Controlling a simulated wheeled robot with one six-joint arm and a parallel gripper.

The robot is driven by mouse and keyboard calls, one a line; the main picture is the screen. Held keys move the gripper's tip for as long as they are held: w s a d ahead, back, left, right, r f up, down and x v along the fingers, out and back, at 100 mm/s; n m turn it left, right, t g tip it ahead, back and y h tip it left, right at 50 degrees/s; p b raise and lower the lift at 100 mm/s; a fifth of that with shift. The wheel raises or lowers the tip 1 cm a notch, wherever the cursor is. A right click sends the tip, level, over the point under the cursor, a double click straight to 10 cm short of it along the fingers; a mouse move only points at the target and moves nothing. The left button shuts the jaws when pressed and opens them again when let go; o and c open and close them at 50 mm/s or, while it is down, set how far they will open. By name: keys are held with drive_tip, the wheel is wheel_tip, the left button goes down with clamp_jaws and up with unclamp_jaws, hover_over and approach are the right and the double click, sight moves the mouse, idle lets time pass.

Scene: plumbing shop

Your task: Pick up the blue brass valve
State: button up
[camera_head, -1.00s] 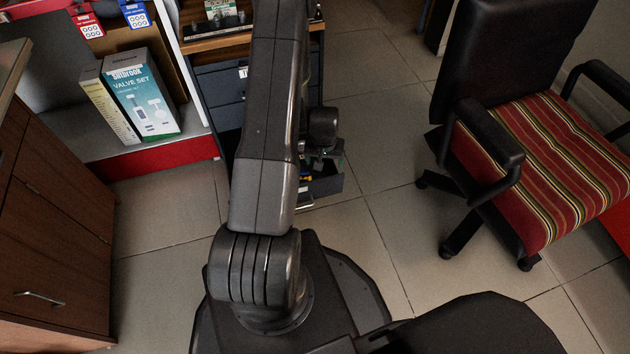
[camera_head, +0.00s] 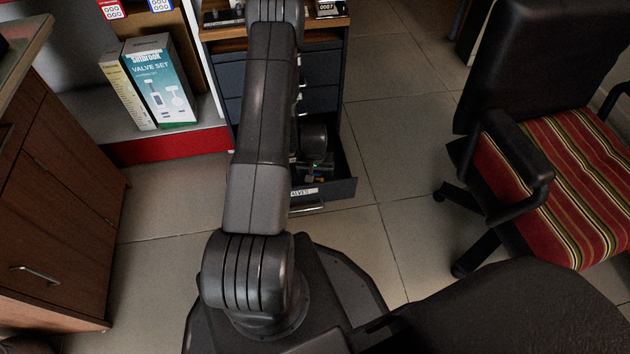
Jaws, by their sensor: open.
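An open drawer labelled VALVES (camera_head: 342,190) juts out low from the dark cabinet, behind my arm. Small parts with bits of blue and yellow (camera_head: 313,178) show inside it. They are too small and dark to tell whether one is the blue brass valve. My gripper (camera_head: 316,168) is open, at or just over the drawer below my dark round wrist. Its fingers are mostly lost in shadow and behind the arm. I cannot tell how far they are from the parts.
The drawer cabinet (camera_head: 322,75) has closed drawers above the open one. A shelf with valve set boxes (camera_head: 160,85) stands left of it. A wooden cabinet (camera_head: 55,200) is at left, an office chair (camera_head: 560,165) at right. Tiled floor (camera_head: 385,150) is clear between drawer and chair.

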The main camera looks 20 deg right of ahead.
drive_tip(key=f, duration=0.2)
drive_tip(key=shift+w+d+f, duration=0.1)
drive_tip(key=shift+w+f, duration=0.1)
drive_tip(key=shift+f, duration=0.2)
drive_tip(key=shift+r, duration=0.1)
drive_tip(key=shift+c, duration=0.4)
drive_tip(key=c, duration=1.1)
drive_tip(key=shift+r, duration=0.1)
